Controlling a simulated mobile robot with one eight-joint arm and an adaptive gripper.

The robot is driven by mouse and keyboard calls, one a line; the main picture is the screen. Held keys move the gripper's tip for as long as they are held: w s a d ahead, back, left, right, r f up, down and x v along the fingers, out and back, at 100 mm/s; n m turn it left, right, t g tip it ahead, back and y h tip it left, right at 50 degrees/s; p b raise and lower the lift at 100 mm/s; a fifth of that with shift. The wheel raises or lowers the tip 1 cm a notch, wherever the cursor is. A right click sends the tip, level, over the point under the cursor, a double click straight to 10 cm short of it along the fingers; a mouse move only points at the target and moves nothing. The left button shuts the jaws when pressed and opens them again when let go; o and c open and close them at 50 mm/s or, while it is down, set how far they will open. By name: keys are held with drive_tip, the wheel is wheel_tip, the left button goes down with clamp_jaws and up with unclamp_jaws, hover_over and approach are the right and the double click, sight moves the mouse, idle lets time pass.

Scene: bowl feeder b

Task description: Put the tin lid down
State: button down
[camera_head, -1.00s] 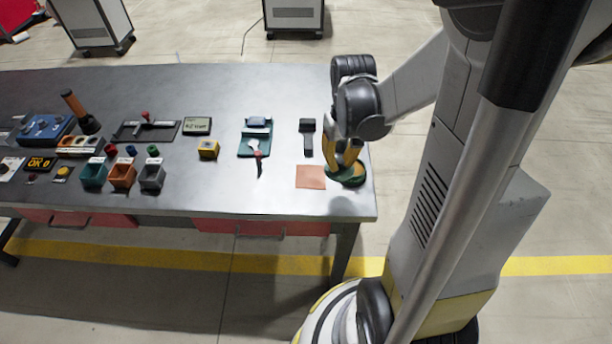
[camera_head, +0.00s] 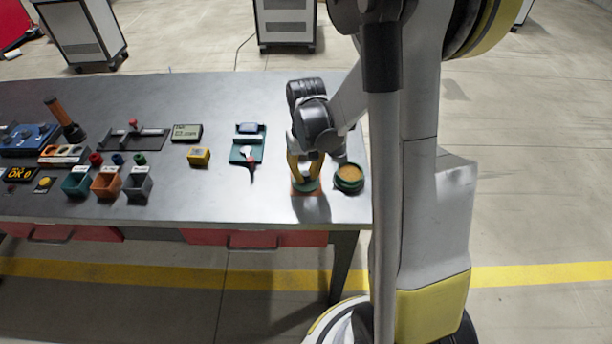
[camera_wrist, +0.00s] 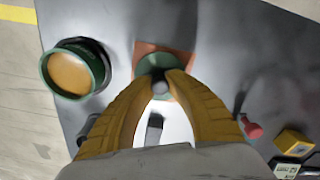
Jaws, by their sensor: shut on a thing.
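My gripper (camera_head: 305,176) is shut on the green tin lid (camera_wrist: 158,63), with its yellow fingers pinching it at the knob or near edge. The lid is over the orange-brown square mat (camera_wrist: 145,49); I cannot tell whether it touches the mat. In the head view the fingers hide most of the lid and mat. The open green tin (camera_head: 349,178) stands just right of my gripper, with tan contents showing. In the wrist view the tin (camera_wrist: 73,68) is at the upper left, apart from the lid.
A green tool holder (camera_head: 247,150) and a yellow block (camera_head: 199,157) lie left of my gripper. Coloured bins (camera_head: 107,183) stand farther left. The table's (camera_head: 225,205) right edge is close beyond the tin.

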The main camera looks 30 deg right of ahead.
sight(306, 174)
drive_tip(key=shift+f, duration=0.2)
drive_tip(key=c, duration=1.4)
unclamp_jaws()
drive_tip(key=shift+r, duration=0.1)
wheel_tip(306, 174, up, 12)
drive_tip(key=p, duration=0.5)
drive_tip(key=s+a+r+t, duration=0.2)
drive_tip(key=s+a+r, duration=0.1)
drive_tip(key=a, duration=0.1)
drive_tip(key=s+a+r+n+t, duration=0.1)
drive_tip(key=s+a+r+t, duration=0.1)
drive_tip(key=s+a+r, duration=0.2)
drive_tip(key=s+a+r+n+t, duration=0.1)
drive_tip(key=s+a+r+t, duration=0.2)
drive_tip(key=s+a+r, duration=0.1)
drive_tip(key=shift+a, duration=0.75)
drive_tip(key=shift+w, duration=0.1)
